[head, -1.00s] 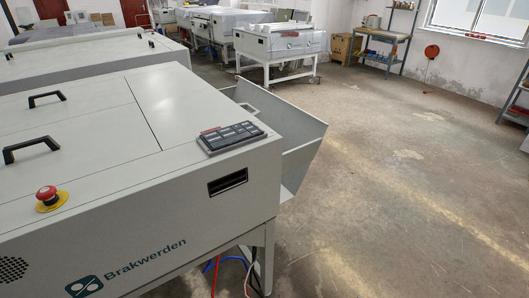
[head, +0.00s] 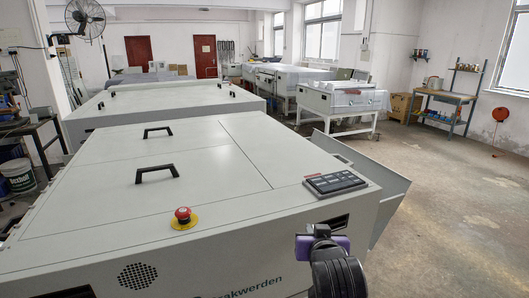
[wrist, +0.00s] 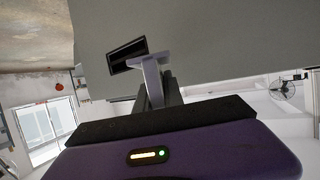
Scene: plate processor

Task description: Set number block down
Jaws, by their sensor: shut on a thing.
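My gripper (head: 321,231) is in front of the near machine's front face, low and right of centre in the head view. In the wrist view my gripper's dark fingers (wrist: 152,97) are shut on a small pale grey-lavender piece, which I take to be the number block (wrist: 151,72). It sticks out beyond the fingertips, close to a dark rectangular slot (wrist: 127,56) in the machine's face. I cannot tell whether it touches the machine. Its number faces are not visible. In the head view the block is too small to make out.
The near machine (head: 150,185) has a broad flat top with a keypad (head: 335,182), a red stop button (head: 183,214) and two black handles. A grey side tray (head: 385,195) juts from its right end. The floor (head: 460,240) to the right is clear.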

